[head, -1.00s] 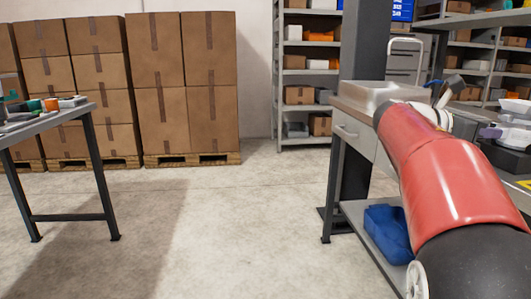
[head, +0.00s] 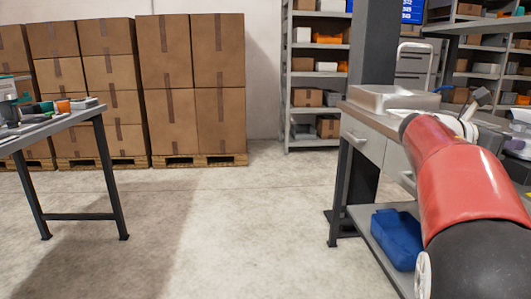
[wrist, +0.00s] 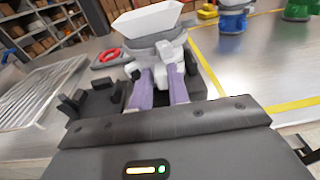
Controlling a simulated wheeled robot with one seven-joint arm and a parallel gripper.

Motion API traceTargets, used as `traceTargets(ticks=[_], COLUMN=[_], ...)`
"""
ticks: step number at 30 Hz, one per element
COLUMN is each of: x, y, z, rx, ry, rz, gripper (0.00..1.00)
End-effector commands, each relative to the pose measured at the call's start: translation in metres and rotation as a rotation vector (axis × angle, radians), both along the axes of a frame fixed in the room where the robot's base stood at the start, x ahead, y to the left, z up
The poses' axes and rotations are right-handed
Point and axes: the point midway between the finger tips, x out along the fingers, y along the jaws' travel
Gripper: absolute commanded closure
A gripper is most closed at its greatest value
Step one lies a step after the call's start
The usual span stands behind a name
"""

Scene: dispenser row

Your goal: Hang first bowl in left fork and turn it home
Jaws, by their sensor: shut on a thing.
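In the wrist view, my gripper (wrist: 158,95) has two purple-padded fingers closed on the pale lower part of a white piece. A white, flared bowl (wrist: 146,20) with a grey band under it sits just beyond the fingertips and seems to be the held thing. Its join to the part between the fingers is partly hidden. The bowl looks roughly upright above the bench. In the head view, my gripper end is at the right edge, mostly cut off behind my red arm. I cannot make out the left fork clearly in either view.
A blue-based unit (wrist: 233,20) and a green one (wrist: 298,10) stand on the bench beyond a yellow line. A red ring (wrist: 108,55) lies left of the bowl. A wire-like tray (wrist: 40,90) is at left. A blue bin (head: 397,238) sits on the lower shelf. The floor between tables is clear.

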Motion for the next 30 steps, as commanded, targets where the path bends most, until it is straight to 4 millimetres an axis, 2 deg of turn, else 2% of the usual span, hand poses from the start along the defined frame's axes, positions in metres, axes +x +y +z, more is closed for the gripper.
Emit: traceTargets(ticks=[8, 19, 30], x=[-0.003, -0.004, -0.002], y=[-0.005, -0.005, -0.002], z=[0.0, 0.032, 0.051], rx=[0.003, -0.003, -0.001], ry=[0.003, 0.001, -0.001], rz=[-0.012, -0.011, -0.005], gripper=[1.0, 1.0, 1.0])
